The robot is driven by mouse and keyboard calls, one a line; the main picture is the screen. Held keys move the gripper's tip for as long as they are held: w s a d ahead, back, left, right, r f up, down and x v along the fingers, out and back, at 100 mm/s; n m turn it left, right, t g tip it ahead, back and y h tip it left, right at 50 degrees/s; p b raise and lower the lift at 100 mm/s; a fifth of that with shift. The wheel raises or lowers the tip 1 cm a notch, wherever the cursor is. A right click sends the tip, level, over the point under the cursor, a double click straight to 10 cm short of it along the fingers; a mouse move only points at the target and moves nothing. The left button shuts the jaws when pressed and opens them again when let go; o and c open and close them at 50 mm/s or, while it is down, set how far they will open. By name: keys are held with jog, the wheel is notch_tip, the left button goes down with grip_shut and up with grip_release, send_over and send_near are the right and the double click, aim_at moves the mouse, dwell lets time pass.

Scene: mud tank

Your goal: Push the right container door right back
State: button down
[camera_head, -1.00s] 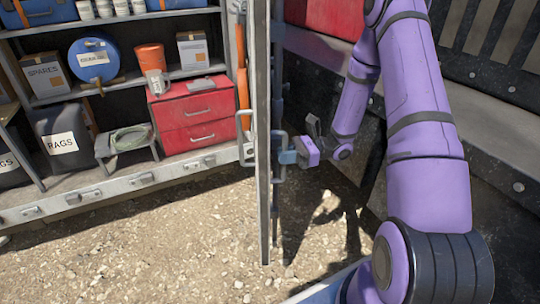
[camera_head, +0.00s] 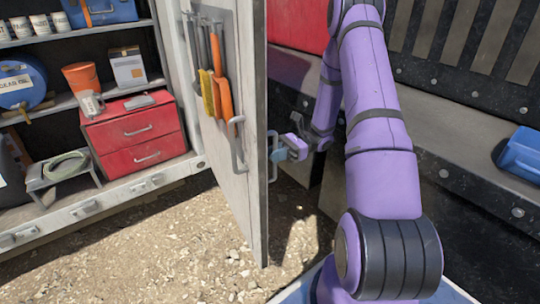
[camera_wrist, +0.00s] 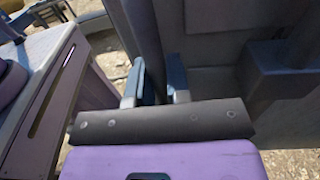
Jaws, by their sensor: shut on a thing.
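The right container door (camera_head: 232,185) stands open, its inner face with a grey handle (camera_head: 237,146) and hanging tools turned partly toward me. Its free edge points toward me. My gripper (camera_head: 276,155) is at the door's outer side, beside the free edge, shut on the outer handle (camera_head: 272,140). In the wrist view its two blue fingers (camera_wrist: 157,82) stand either side of a narrow grey upright part. The exact contact is partly hidden by the gripper's body.
The container (camera_head: 120,185) on the left holds shelves, a red drawer box (camera_head: 135,135) and a blue drum (camera_head: 18,82). A dark metal structure (camera_head: 465,150) with a blue object (camera_head: 521,152) stands at right. Gravel ground (camera_head: 170,240) is clear before the door.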

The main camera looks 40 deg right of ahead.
jog(key=shift+w+r, duration=0.15)
jog(key=c, duration=1.1)
grip_release()
jog(key=d, duration=0.7)
jog(key=shift+s+d, duration=0.15)
jog(key=shift+s, duration=0.3)
